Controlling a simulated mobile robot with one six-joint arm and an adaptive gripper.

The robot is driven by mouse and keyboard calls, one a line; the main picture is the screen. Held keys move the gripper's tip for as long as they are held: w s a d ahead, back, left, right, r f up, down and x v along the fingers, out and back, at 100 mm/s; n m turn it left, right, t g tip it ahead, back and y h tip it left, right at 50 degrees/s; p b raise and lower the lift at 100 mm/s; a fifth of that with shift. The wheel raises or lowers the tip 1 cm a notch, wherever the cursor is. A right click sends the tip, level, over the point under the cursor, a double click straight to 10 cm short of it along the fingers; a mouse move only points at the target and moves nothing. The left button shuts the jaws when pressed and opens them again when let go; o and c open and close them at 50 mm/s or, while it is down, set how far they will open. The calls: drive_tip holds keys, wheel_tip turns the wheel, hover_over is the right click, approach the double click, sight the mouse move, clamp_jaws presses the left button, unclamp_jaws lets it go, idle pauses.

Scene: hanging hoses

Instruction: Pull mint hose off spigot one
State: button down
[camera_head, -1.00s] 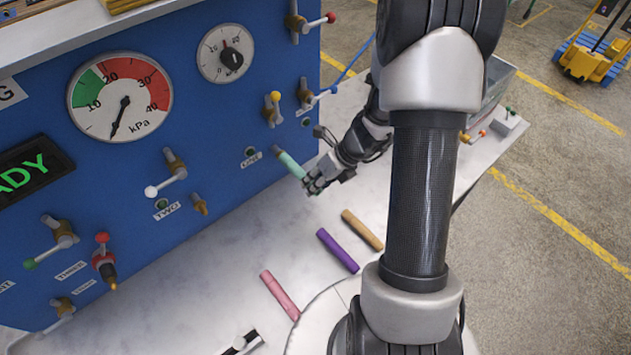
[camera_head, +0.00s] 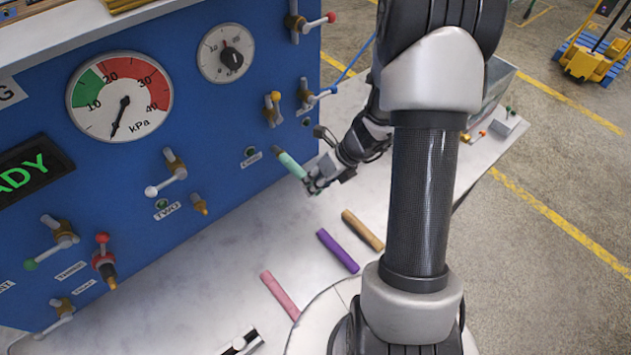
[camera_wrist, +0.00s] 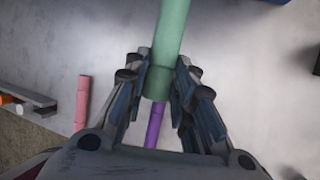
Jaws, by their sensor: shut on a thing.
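The mint hose (camera_head: 291,165) is a short pale green tube in front of the blue panel, by the label of spigot one (camera_head: 252,161). My gripper (camera_head: 312,183) is shut on its lower right end. In the wrist view the mint hose (camera_wrist: 172,40) runs up from between my fingers (camera_wrist: 160,90). Its upper left end meets a small grey-brown fitting on the panel side; I cannot tell whether the hose still sits on it. The label is small and hard to read.
Purple (camera_head: 338,251), tan (camera_head: 363,230) and pink (camera_head: 281,296) hoses lie on the pale bench (camera_head: 215,270) below. The blue panel (camera_head: 230,110) carries gauges, valves and other spigots, including one labelled TWO (camera_head: 199,204).

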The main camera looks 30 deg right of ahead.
drive_tip(key=shift+s+d, duration=0.2)
drive_tip(key=shift+s, duration=0.85)
idle(0.9)
drive_tip(key=shift+s+d+b, duration=0.2)
drive_tip(key=shift+s+b, duration=0.3)
drive_tip(key=shift+s, duration=0.6)
drive_tip(key=shift+r, duration=0.15)
wheel_tip(320, 180, up, 8)
drive_tip(key=p, duration=0.7)
drive_tip(key=shift+p, duration=0.4)
